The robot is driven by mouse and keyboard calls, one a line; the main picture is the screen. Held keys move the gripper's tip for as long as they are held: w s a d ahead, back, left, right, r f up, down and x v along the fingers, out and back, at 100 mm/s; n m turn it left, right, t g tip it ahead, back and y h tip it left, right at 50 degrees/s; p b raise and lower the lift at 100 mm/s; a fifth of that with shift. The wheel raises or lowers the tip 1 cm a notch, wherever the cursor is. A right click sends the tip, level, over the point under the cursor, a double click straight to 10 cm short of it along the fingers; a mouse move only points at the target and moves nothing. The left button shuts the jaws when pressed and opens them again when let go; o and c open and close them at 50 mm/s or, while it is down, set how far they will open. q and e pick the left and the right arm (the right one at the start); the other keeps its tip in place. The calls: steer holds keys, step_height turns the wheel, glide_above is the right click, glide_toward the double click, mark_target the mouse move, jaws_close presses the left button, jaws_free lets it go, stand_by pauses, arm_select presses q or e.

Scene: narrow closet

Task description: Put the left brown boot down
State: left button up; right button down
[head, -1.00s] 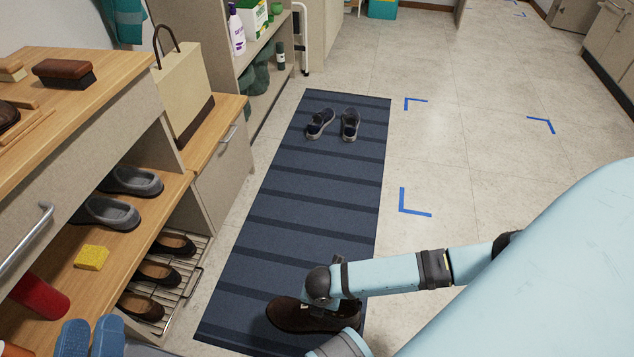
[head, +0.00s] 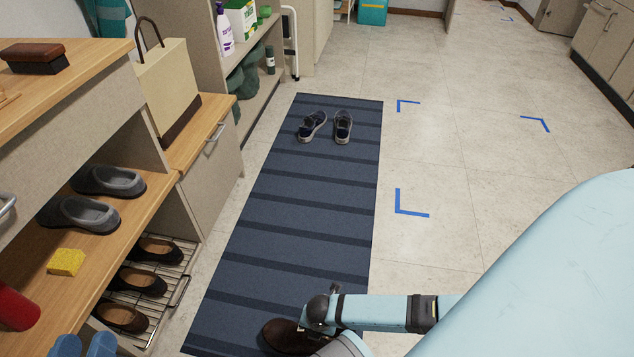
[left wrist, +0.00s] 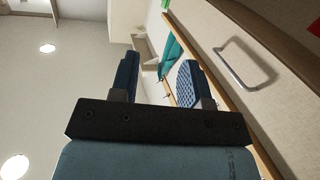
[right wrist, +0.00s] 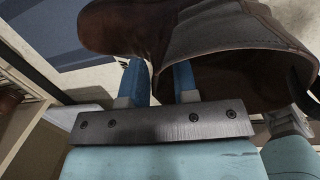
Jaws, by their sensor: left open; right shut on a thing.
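The brown boot (head: 288,337) shows at the bottom of the head view, in front of the near end of the striped blue mat (head: 250,262). Part of it is hidden by my right arm. In the right wrist view the boot (right wrist: 215,40) lies across my right gripper (right wrist: 160,82), whose blue fingers are shut on its shaft. I cannot tell whether its sole touches the mat. My left gripper (head: 83,345) is open and empty at the lower left, beside the shelf; its parted fingers (left wrist: 158,80) show in the left wrist view.
Grey shoes (head: 85,212) and a yellow sponge (head: 66,262) sit on the left shelf, above a wire rack (head: 180,290) of dark brown shoes (head: 140,280). Sneakers (head: 328,127) stand at the mat's far end. The mat's middle and the floor to its right are clear.

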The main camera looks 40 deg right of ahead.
steer(key=shift+f, duration=0.5)
step_height(320, 180, down, 4)
steer(key=shift+r+b, duration=0.2)
steer(key=shift+b, duration=1.05)
steer(key=shift+f, duration=0.2)
steer(key=shift+r, duration=0.1)
steer(key=c, duration=0.9)
jaws_free()
arm_select(q)
steer(key=shift+w+a+r+m+t+h, duration=0.15)
steer(key=shift+w+a+m+t, duration=0.15)
steer(key=shift+m, duration=0.2)
steer(key=shift+w+a+m+t+h, duration=0.2)
steer(key=shift+w+m, duration=0.1)
steer(key=shift+m, duration=0.2)
